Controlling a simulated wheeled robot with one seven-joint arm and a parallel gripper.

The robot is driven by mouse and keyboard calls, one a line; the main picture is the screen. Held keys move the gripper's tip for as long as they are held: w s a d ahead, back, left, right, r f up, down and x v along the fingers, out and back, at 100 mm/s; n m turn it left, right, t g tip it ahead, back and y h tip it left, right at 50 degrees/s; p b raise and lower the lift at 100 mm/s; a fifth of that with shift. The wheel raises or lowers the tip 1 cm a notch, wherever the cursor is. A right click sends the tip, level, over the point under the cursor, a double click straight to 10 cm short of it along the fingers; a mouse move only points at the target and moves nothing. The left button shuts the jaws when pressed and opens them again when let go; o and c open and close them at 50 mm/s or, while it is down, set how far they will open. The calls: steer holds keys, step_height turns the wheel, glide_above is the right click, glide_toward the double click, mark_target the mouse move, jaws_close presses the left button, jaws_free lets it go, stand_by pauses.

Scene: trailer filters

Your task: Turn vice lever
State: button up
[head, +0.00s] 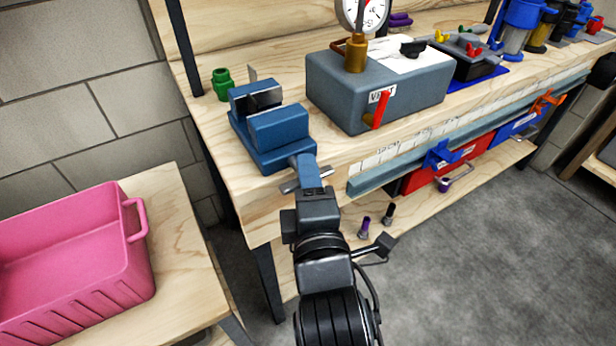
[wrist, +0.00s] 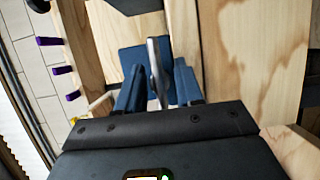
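The blue vice (head: 268,130) is fixed at the near left corner of the workbench, its jaws a little apart. Its metal lever (head: 290,187) crosses the front end of the vice and is partly hidden by my gripper (head: 312,190). In the wrist view the lever (wrist: 155,65) is a thin grey bar standing upright in the picture. My gripper (wrist: 158,92) has one finger on each side of it, and they look apart, with gaps beside the bar. The blue vice body (wrist: 132,60) shows behind them. Whether a finger touches the lever is unclear.
A grey-blue box with a gauge (head: 380,90) stands right of the vice, with a red lever (head: 381,110) on its front. A green fitting (head: 222,84) is behind the vice. A pink crate (head: 135,250) is on a lower table at left. Grey floor is open at right.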

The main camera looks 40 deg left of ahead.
steer(key=shift+c, duration=0.3)
jaws_close()
steer(key=shift+r+p, duration=0.15)
steer(key=shift+p, duration=0.35)
steer(key=shift+r+m+p, duration=0.15)
steer(key=shift+m+p, duration=0.55)
steer(key=shift+p, duration=0.15)
steer(key=shift+m+g+h+p, duration=0.4)
steer(key=shift+m+g+p, duration=0.25)
steer(key=shift+p, duration=0.4)
steer(key=m+p, duration=0.2)
steer(key=m+g+p, duration=0.1)
steer(key=shift+m+g+h+p, duration=0.25)
steer(key=shift+m+h+p, duration=0.05)
steer(key=shift+m+p, duration=0.1)
steer(key=m+g, duration=0.1)
steer(key=m+g+p, duration=0.1)
steer(key=m, duration=0.1)
steer(key=m+g, duration=0.1)
steer(key=shift+f+p, duration=0.25)
steer(key=shift+p, duration=0.1)
steer(key=m+g, duration=0.1)
steer(key=m, duration=0.1)
steer(key=m+g+y, duration=0.1)
steer(key=m+g, duration=0.1)
steer(key=shift+f+m+y, duration=0.1)
steer(key=shift+m+y, duration=0.2)
steer(key=shift+m, duration=0.05)
